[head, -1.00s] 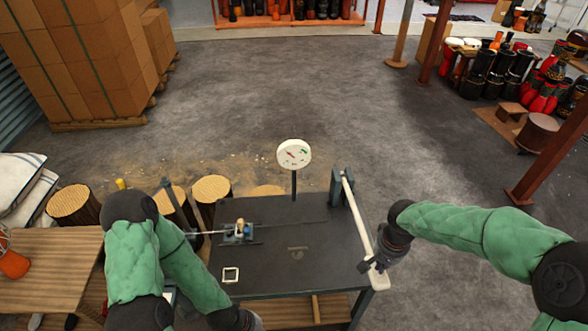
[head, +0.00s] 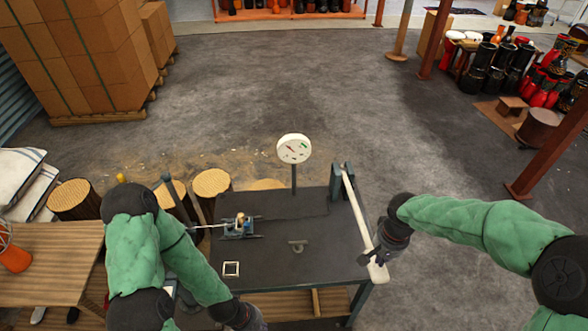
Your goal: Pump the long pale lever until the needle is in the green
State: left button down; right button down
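The long pale lever (head: 355,214) runs along the right side of the dark bench (head: 290,270), from a bracket (head: 342,178) at the back to a free end near the front right corner. My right gripper (head: 379,255) is at the lever's front end, its fingers around or against it; I cannot tell whether they are clamped. The round white gauge (head: 293,148) stands on a post behind the bench. It shows red and green marks, but its needle is too small to read surely. My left gripper (head: 250,318) is low at the front edge, its fingers unclear.
A small blue clamp-like fixture (head: 239,228) with a rod sits on the bench's left. A pale square frame (head: 231,269) and a grey hook-shaped piece (head: 297,245) lie nearer. A wooden table (head: 50,255) stands left, log stumps (head: 211,183) behind. Floor beyond is open.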

notch_tip(320, 180, down, 19)
jog(key=b, duration=1.5)
jog(key=r+p, duration=1.3)
jog(key=r, duration=0.6)
jog(key=shift+s+r, duration=0.1)
jog(key=shift+s, duration=0.1)
notch_tip(320, 180, down, 19)
jog(key=b, duration=1.5)
notch_tip(320, 180, up, 19)
jog(key=p, duration=1.4)
jog(key=shift+s, duration=0.1)
